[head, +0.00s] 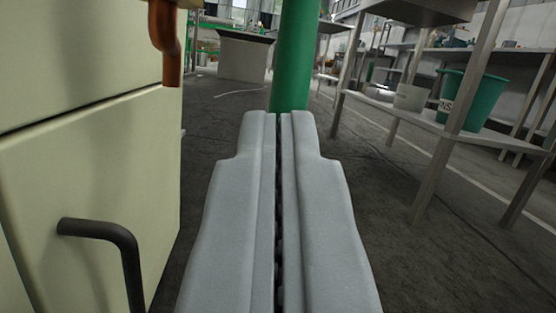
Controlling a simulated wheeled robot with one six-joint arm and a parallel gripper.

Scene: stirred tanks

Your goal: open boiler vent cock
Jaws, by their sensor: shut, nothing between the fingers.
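My gripper (279,116) is in the middle of the head view, its two grey fingers closed together with nothing held. It points ahead over the dark floor, toward a green upright post or pipe (296,50) just beyond the fingertips. I cannot tell whether the tips touch it. No boiler vent cock can be made out for certain. A copper-coloured pipe end (166,40) hangs at the top left, beside a cream cabinet, left of my gripper and apart from it.
The cream cabinet (75,150) with a black bar handle (100,232) fills the left. A metal shelf rack (452,120) on the right holds a green bucket (473,98) and a pale pot (410,97). The floor (225,110) between is mostly clear.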

